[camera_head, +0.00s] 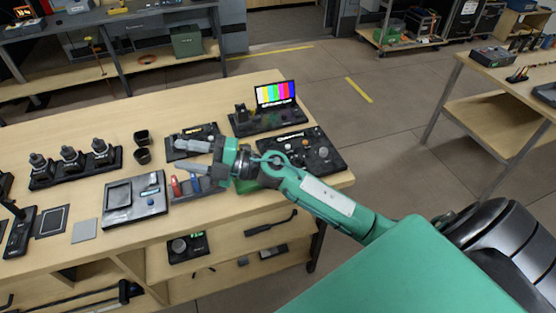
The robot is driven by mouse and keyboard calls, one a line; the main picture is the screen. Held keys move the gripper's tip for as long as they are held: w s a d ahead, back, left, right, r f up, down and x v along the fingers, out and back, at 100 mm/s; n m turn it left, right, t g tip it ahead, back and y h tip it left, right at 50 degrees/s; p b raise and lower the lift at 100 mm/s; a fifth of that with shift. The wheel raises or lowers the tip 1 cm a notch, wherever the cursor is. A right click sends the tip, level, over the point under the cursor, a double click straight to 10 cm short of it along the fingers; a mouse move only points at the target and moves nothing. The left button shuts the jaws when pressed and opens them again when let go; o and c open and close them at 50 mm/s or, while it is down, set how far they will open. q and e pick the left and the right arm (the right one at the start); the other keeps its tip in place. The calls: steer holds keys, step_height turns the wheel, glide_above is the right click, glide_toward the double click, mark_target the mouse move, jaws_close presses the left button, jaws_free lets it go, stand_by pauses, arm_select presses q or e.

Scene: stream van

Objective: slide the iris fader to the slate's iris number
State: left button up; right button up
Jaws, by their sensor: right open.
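My right gripper (179,154) reaches in from the right over the wooden bench (85,260), its two grey fingers apart and pointing left, with nothing seen between them. A dark panel (207,130) lies just behind the fingers and is partly hidden by them. A wider dark control panel (315,147) with knobs is behind my right forearm. A monitor (275,93) with colour bars stands at the bench's back. I cannot tell which control is the iris fader, and I cannot read an iris number on any slate. My left gripper is out of view.
A grey device with a screen (135,199) lies left of the gripper. Red- and blue-handled items (185,186) lie just in front of it. Bare wood lies along the bench's back left.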

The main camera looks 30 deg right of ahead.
steer(key=d+f+n+g+h, duration=0.5)
steer(key=f+n+g+h, duration=0.15)
steer(key=n+g, duration=0.3)
steer(key=w+d+r+m+g+h, duration=0.1)
steer(key=w+d+m+g+h, duration=0.15)
steer(key=d+h, duration=1.3)
steer(key=d+f+y+p, duration=0.1)
steer(key=f, duration=0.3)
steer(key=d+f+y+p, duration=0.2)
steer(key=f, duration=0.2)
steer(key=d+f+y+p, duration=0.1)
steer(key=d+f, duration=0.1)
steer(key=f, duration=0.1)
steer(key=shift+f+m+y, duration=0.4)
steer(key=shift+f, duration=0.75)
jaws_close()
